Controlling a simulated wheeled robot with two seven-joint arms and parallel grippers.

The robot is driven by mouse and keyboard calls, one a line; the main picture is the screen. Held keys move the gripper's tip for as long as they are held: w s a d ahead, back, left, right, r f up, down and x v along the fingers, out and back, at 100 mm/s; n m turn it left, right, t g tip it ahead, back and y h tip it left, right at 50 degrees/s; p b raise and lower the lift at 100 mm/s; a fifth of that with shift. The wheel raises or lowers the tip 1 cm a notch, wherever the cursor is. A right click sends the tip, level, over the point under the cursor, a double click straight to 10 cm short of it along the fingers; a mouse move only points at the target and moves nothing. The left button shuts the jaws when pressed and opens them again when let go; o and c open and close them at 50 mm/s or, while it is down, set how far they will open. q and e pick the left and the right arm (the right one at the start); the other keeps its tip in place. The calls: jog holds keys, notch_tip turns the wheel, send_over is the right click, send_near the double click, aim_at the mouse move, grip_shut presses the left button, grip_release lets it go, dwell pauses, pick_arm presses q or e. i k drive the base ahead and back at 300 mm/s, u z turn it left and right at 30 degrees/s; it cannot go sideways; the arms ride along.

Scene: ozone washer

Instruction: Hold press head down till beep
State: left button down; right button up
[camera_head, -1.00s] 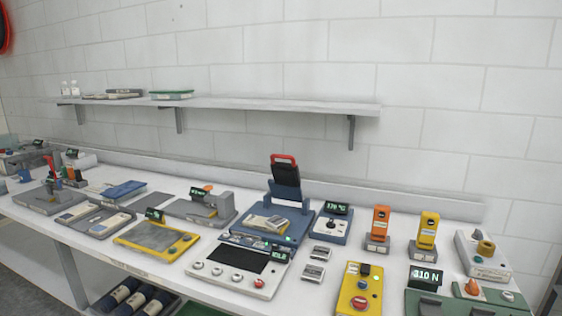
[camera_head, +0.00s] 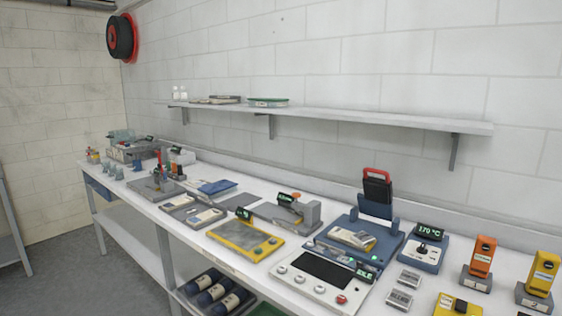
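A blue press (camera_head: 362,240) stands on the bench at right of centre. Its dark hinged head (camera_head: 377,188) with a red handle is tilted up, open. A pale device lies on the press base (camera_head: 352,238). A green-lit display reading something like "IDLE" sits at the front of the press. Neither of my grippers is in view.
The white bench (camera_head: 215,268) runs along the wall, crowded with devices. A white panel (camera_head: 322,278) and a yellow-framed tray (camera_head: 245,240) stand near the front edge. Orange (camera_head: 482,258) and yellow (camera_head: 543,273) handhelds stand at right. A wall shelf (camera_head: 340,118) hangs above.

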aim_at(377, 201)
jog(key=u, duration=0.85)
jog(key=i, duration=2.5)
jog(key=z, duration=3.85)
